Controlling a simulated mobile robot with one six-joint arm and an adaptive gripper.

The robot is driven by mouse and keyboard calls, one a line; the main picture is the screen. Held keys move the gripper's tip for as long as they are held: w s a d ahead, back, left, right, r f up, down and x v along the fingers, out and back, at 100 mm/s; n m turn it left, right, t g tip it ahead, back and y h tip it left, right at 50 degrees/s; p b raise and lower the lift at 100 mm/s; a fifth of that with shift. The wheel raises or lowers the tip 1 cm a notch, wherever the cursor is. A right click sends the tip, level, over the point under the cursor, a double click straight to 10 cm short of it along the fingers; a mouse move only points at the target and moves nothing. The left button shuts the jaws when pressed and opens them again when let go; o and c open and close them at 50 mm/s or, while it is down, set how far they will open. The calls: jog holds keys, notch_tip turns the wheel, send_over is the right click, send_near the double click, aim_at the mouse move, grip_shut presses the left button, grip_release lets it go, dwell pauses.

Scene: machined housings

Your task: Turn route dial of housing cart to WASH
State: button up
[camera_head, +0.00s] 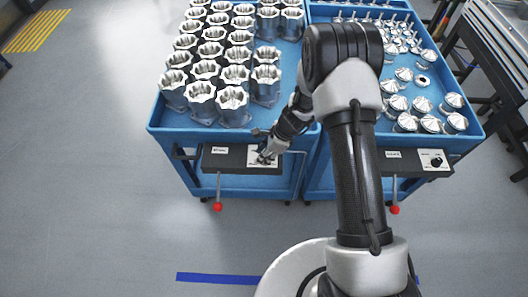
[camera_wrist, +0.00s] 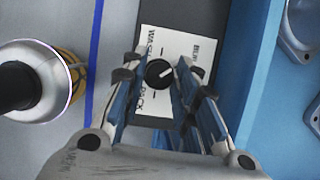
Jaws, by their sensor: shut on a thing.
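The housing cart (camera_head: 165,125) is the blue cart on the left in the head view, loaded with metal housings. Its route dial (camera_wrist: 159,72) is a round black knob with a white pointer mark, on a white plate (camera_wrist: 150,45) lettered WASH at upper left, BUFF at upper right and PACK at the bottom. The mark points to the right and slightly up, nearer BUFF than WASH in the wrist view. My gripper (camera_wrist: 156,80) has a finger on each side of the knob and is shut on it. In the head view my gripper (camera_head: 265,156) covers most of the dial.
A red-knobbed lever (camera_head: 217,206) hangs below the cart's dark front panel (camera_head: 225,157). A second blue cart (camera_head: 465,140) with conical metal parts stands at right, with its own dial (camera_head: 436,161) and red-knobbed lever (camera_head: 395,209). The floor at left is clear.

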jog(key=n+g, duration=0.1)
jog(key=n, duration=0.3)
jog(key=shift+w+n+g+p, duration=0.15)
jog(key=shift+n+g+p, duration=0.15)
jog(key=shift+g+p, duration=0.1)
jog(key=n, duration=0.2)
jog(key=n+g+h+b, duration=0.1)
jog(key=n, duration=0.1)
jog(key=shift+n+g, duration=0.3)
jog(key=o, duration=1)
jog(key=shift+a, duration=0.1)
jog(key=shift+w, duration=0.1)
jog(key=v, duration=1.2)
